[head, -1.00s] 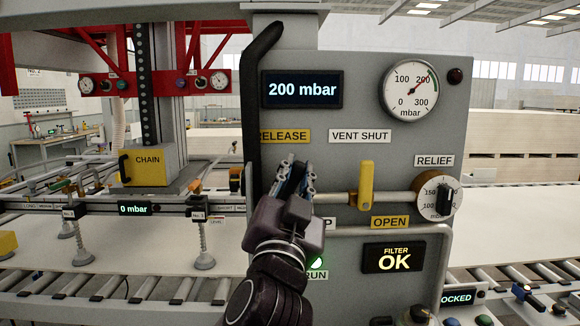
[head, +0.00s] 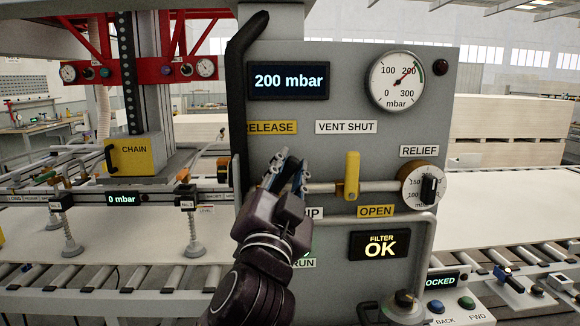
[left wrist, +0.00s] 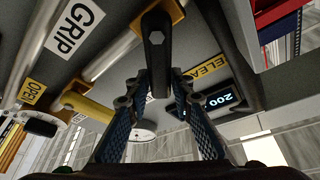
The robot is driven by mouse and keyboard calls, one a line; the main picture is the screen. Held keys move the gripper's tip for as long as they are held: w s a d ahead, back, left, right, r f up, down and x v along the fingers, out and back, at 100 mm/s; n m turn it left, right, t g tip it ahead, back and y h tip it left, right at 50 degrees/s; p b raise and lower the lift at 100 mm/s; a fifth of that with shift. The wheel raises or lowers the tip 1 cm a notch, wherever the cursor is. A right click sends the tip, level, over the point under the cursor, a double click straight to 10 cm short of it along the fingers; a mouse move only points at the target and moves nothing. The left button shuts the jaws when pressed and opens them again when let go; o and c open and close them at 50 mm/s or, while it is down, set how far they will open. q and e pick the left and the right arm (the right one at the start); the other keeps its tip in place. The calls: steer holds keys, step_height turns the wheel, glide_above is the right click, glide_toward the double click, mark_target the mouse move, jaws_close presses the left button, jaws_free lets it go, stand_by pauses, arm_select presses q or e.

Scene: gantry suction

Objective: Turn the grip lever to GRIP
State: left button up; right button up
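The grip lever (left wrist: 157,60) is a dark bar with a hexagonal hole, seen in the left wrist view with its end between my left fingertips. My left gripper (head: 282,165) is at the panel, left of the yellow vent lever (head: 352,176); it also shows in the left wrist view (left wrist: 160,82). Its fingers are apart, one on each side of the grip lever, with narrow gaps showing. In the head view my gripper hides the grip lever and part of the GRIP label (left wrist: 74,27). The RELEASE label (head: 270,127) is above. My right gripper is not in view.
The grey panel (head: 300,105) carries a 200 mbar display (head: 288,81), a gauge (head: 396,80) and a relief knob (head: 428,188). A pipe (head: 325,187) runs across it. A yellow CHAIN box (head: 127,156) and a roller conveyor (head: 110,278) lie left.

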arm_select(q)
steer(key=shift+o, duration=1.2)
steer(key=shift+s, duration=0.1)
steer(key=v, duration=1.1)
steer(key=shift+s, duration=0.4)
steer(key=shift+f, duration=0.15)
steer(key=shift+c, duration=0.5)
